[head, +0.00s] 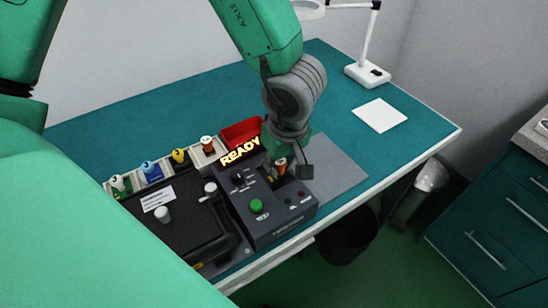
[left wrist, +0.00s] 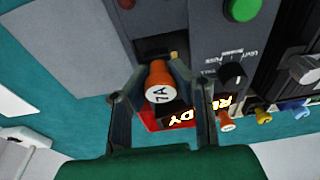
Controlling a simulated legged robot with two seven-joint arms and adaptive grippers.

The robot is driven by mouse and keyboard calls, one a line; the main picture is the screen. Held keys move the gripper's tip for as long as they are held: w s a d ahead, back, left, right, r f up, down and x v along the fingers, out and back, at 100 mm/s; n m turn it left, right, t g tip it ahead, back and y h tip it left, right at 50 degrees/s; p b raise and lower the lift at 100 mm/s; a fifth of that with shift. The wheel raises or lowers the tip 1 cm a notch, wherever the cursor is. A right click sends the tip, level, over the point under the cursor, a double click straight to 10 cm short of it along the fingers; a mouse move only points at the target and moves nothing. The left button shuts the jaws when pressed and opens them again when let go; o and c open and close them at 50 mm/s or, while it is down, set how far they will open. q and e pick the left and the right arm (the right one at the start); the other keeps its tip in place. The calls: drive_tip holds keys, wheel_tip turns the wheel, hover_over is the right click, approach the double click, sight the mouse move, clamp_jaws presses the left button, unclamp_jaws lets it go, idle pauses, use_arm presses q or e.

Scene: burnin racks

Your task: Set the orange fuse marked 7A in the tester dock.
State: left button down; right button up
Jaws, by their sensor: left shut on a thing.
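The orange fuse marked 7A (left wrist: 158,90) is between the two fingers of my left gripper (left wrist: 158,98), its white marked end facing the wrist camera. In the head view, the fuse (head: 281,164) shows beside the finger of the left gripper (head: 283,168), over the tester (head: 262,225). The dark dock recess (left wrist: 153,46) with a small brass contact lies just beyond the fuse in the left wrist view. The fuse's lower end is hidden, so I cannot tell whether it touches the dock. My right gripper is not in view.
The tester's lit READY display (head: 239,151) and green button (head: 256,206) are close to the gripper. A red bin (head: 241,130) stands behind. Another orange fuse (head: 208,143) and yellow, blue and green ones stand in a row at left. A grey mat (head: 340,170) lies clear at right.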

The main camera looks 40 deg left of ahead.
use_arm(q)
drive_tip(key=shift+d, duration=0.25)
drive_tip(key=shift+a+f, duration=0.1)
drive_tip(key=shift+a, duration=0.5)
drive_tip(key=shift+a+f, duration=0.2)
drive_tip(key=shift+a, duration=0.55)
drive_tip(key=shift+d, duration=0.55)
drive_tip(key=shift+d+f, duration=0.1)
drive_tip(key=shift+d, duration=0.1)
drive_tip(key=shift+a+f, duration=0.15)
drive_tip(key=shift+a, duration=0.45)
drive_tip(key=shift+a+f, duration=0.1)
drive_tip(key=shift+a, duration=0.25)
drive_tip(key=shift+d+r+p, duration=0.2)
drive_tip(key=shift+d+p, duration=0.1)
drive_tip(key=shift+d, duration=0.7)
drive_tip(key=shift+a+f+p, duration=0.15)
drive_tip(key=shift+a+p, duration=0.05)
drive_tip(key=shift+p, duration=0.1)
drive_tip(key=shift+d, duration=0.45)
drive_tip(key=c, duration=1.4)
unclamp_jaws()
drive_tip(key=shift+o, duration=0.2)
drive_tip(key=shift+a, duration=0.1)
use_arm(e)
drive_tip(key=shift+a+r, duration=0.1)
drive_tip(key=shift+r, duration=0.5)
